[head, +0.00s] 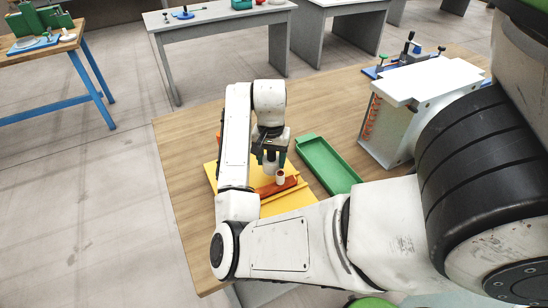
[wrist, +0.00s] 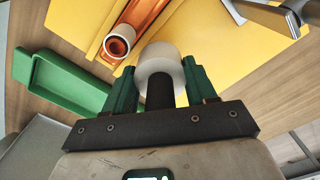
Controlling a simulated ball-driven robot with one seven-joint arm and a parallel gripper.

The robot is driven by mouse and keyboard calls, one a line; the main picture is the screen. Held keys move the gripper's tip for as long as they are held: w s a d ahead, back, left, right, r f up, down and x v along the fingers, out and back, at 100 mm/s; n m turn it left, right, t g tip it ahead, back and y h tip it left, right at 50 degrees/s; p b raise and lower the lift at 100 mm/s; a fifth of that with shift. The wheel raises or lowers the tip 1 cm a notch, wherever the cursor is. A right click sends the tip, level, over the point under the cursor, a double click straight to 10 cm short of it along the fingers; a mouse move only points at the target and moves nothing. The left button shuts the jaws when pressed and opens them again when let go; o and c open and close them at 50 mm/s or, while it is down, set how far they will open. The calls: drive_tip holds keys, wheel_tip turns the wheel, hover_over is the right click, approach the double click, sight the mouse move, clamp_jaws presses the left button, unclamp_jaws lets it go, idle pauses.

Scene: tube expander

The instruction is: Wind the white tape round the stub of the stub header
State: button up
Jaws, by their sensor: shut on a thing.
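My gripper (head: 271,156) is shut on the white tape (wrist: 160,60), a pale roll between its green fingers (wrist: 160,82). The tape also shows below the fingers in the head view (head: 269,168). The stub header is an orange-brown copper pipe (wrist: 142,18) lying on a yellow board. Its stub (wrist: 117,45) shows as a round open end with a pale rim, copper inside, just left of the tape in the wrist view. In the head view the stub (head: 280,177) stands up, pale outside, just right of the tape. I cannot tell whether the tape touches the stub.
The yellow board (head: 290,203) lies on the wooden table. A green tray (head: 328,165) lies to its right, and a white box-like unit (head: 400,125) stands farther right. A grey metal tool (wrist: 262,14) lies on the board. The tabletop behind my gripper is clear.

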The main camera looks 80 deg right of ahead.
wheel_tip(320, 180, up, 5)
drive_tip(key=p, duration=0.4)
drive_tip(key=shift+r, duration=2.3)
